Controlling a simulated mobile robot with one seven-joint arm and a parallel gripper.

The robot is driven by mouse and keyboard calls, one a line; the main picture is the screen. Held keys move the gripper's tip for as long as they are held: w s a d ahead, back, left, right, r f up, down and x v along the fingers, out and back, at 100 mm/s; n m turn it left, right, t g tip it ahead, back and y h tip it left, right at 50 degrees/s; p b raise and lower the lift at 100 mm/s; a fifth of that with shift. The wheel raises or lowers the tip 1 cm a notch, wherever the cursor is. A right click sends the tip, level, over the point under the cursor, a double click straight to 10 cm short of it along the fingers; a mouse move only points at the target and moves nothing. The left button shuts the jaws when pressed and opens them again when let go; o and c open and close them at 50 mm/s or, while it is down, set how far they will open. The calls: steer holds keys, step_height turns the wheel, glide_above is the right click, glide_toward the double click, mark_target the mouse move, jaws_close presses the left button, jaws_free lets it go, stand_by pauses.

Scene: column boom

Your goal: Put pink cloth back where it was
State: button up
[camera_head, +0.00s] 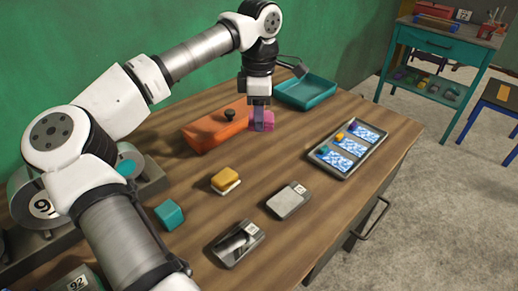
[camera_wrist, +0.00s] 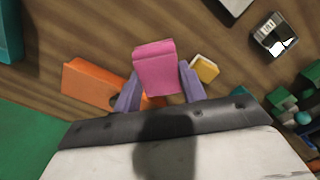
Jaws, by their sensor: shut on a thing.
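The pink cloth (camera_head: 268,121) is a small folded block, held above the wooden table beside the orange box. It also shows in the wrist view (camera_wrist: 155,68), between the two purple fingers. My gripper (camera_head: 259,114) points down and is shut on it. In the wrist view the fingers of my gripper (camera_wrist: 160,88) press on both sides of the cloth. Part of the cloth is hidden behind the fingers in the head view. I cannot tell how high it is above the table.
An orange box with a black knob (camera_head: 204,135) is just left of the cloth. A teal tray (camera_head: 309,101) is behind. A metal tray with blue-and-white cards (camera_head: 372,154) is at right. A yellow block (camera_head: 226,178), teal cube (camera_head: 169,215) and grey block (camera_head: 288,201) lie in front.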

mark_target(259, 161)
step_height(259, 161, down, 11)
steer(key=shift+f+p, duration=0.15)
steer(key=shift+p, duration=0.45)
steer(key=shift+f, duration=0.15)
steer(key=o, duration=0.9)
steer(key=shift+o, duration=0.2)
step_height(259, 161, up, 12)
steer(key=shift+r+b, duration=0.2)
steer(key=shift+b, duration=0.45)
